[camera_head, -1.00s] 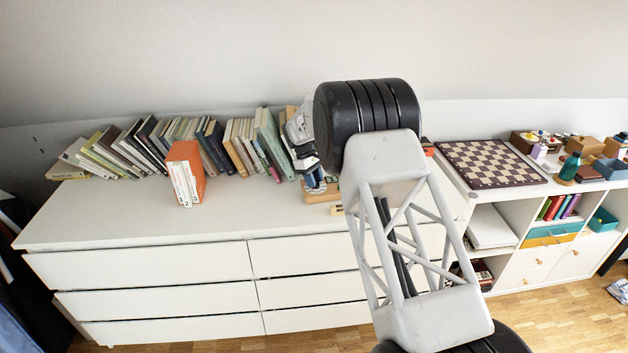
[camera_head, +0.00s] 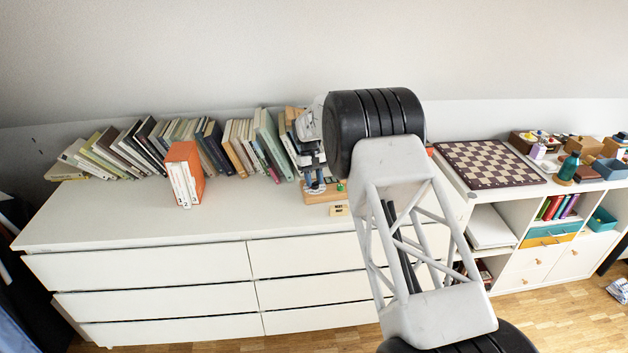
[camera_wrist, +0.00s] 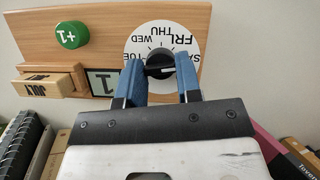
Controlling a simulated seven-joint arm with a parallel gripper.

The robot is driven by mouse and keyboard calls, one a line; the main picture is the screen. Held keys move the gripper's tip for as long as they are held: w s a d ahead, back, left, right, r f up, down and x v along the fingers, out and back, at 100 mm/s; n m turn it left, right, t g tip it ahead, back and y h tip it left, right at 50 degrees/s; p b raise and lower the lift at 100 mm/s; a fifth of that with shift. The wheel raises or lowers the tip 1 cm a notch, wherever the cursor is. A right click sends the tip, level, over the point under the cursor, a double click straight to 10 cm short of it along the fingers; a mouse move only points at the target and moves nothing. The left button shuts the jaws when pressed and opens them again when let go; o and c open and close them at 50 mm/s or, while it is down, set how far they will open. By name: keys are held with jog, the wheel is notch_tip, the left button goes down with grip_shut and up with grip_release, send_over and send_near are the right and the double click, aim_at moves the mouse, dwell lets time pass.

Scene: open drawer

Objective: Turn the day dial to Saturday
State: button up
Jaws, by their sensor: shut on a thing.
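The day dial (camera_wrist: 137,48) is a white disc with black day names, on a wooden calendar board (camera_wrist: 100,18). In the wrist view the names look turned over; FRI and THU show at its top, WED at its left, and SAT is partly covered at its right. A black knob (camera_wrist: 159,60) sits at its middle. My gripper (camera_wrist: 160,75) has its blue fingers on either side of the knob, shut on it. The dial's lower part is hidden by the fingers. In the head view my gripper (camera_head: 314,187) is at the board (camera_head: 322,197), which my arm partly hides.
The board also carries a green +1 button (camera_wrist: 70,34), a JULY block (camera_wrist: 43,86) and a number card (camera_wrist: 103,82). Leaning books (camera_head: 240,147) stand close behind and left. A small lettered block (camera_head: 339,210) lies in front. The white dresser top (camera_head: 110,212) is clear at left.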

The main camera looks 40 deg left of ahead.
jog(key=o, duration=0.9)
jog(key=shift+o, duration=0.2)
jog(key=shift+r, duration=0.1)
jog(key=v, duration=0.7)
jog(key=shift+r, duration=0.25)
jog(key=shift+w, duration=0.1)
